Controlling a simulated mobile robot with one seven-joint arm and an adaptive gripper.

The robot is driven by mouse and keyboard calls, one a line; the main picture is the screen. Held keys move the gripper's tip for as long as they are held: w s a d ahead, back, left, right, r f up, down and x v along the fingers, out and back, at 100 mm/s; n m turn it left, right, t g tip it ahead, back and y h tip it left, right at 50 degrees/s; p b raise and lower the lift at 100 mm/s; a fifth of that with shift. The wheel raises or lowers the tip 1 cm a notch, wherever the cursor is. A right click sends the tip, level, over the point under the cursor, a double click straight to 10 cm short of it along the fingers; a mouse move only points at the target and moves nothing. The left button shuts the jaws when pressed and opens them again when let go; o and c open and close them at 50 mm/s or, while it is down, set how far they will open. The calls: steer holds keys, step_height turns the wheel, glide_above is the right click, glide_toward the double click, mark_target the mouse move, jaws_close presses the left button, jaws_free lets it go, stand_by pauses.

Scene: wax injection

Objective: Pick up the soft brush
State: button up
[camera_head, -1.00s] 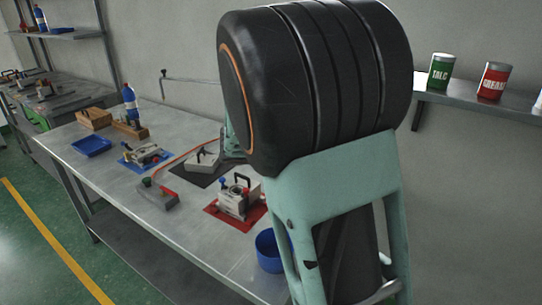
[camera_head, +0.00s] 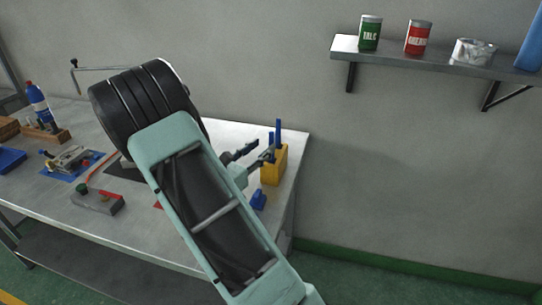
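A yellow block-shaped holder (camera_head: 273,168) stands near the right end of the metal table, with a blue upright handle (camera_head: 278,134) rising from it. I cannot tell whether that handle belongs to the soft brush, as no bristles show. My gripper (camera_head: 265,149) is just left of the holder, its dark fingers pointing right toward the handle. The fingers look spread with a gap between them and nothing visible held. Whether a fingertip touches the holder or handle cannot be told. My arm hides the middle of the table.
A small blue object (camera_head: 258,200) lies in front of the holder. A wall shelf (camera_head: 400,63) with cans is at upper right.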

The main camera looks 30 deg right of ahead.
mark_target(270, 142)
steer(key=x, duration=0.5)
steer(key=shift+s+d+r+p, duration=0.1)
steer(key=shift+s+d+p, duration=0.15)
steer(key=shift+p, duration=0.1)
jaws_close()
